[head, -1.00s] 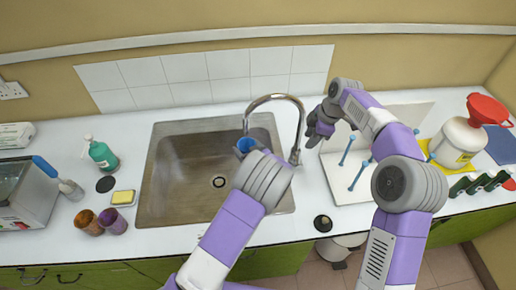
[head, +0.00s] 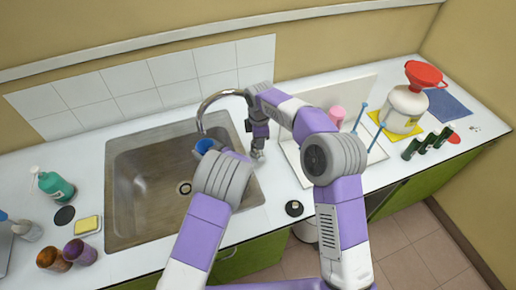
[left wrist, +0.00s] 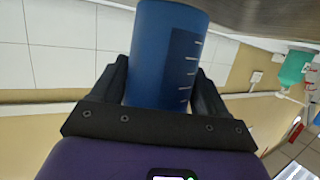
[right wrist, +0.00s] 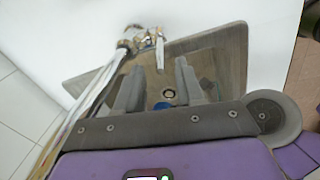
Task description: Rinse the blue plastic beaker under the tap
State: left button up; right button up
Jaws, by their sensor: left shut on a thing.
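The blue plastic beaker (head: 204,145) is over the sink (head: 150,210), just below the tap's spout (head: 201,122) in the head view. My left gripper (left wrist: 162,75) is shut on the beaker, a finger on each side; its graduation marks show in the left wrist view (left wrist: 155,50). My right gripper (head: 258,148) points down by the tap's base (head: 257,156). In the right wrist view its fingers (right wrist: 158,80) are apart, with the tap's handle (right wrist: 160,50) showing just beyond the gap. No water is visible.
A drying rack (head: 300,165) with blue pegs and a pink beaker (head: 337,116) stands right of the tap. A black round thing (head: 294,208) lies at the front edge.

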jog(key=f, duration=0.6)
jog(key=shift+w+f, duration=0.15)
jog(key=shift+w, duration=0.1)
grip_shut()
dwell(1.2)
